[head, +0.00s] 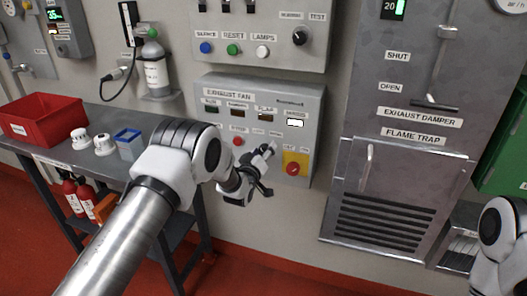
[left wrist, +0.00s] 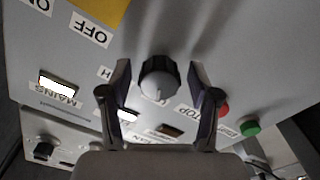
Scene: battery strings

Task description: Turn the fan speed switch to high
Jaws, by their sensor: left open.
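The fan speed switch (left wrist: 160,78) is a round dark and grey knob on the exhaust fan panel (head: 245,88). A pale mark on it points toward the bottom of the left wrist view. My left gripper (left wrist: 160,70) is open, with one finger on each side of the knob; gaps show and I cannot tell whether either finger touches it. A label starting with H shows beside the left-hand finger, mostly hidden. In the head view my left gripper (head: 266,172) is at the panel's lower part and hides the knob. My right gripper is out of view.
A red rotary switch on a yellow plate (head: 301,158) is just right of my gripper. Red (left wrist: 223,109) and green (left wrist: 250,128) buttons are near the right-hand finger. The flame trap (head: 385,195) stands right; a bench (head: 100,165) stands left.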

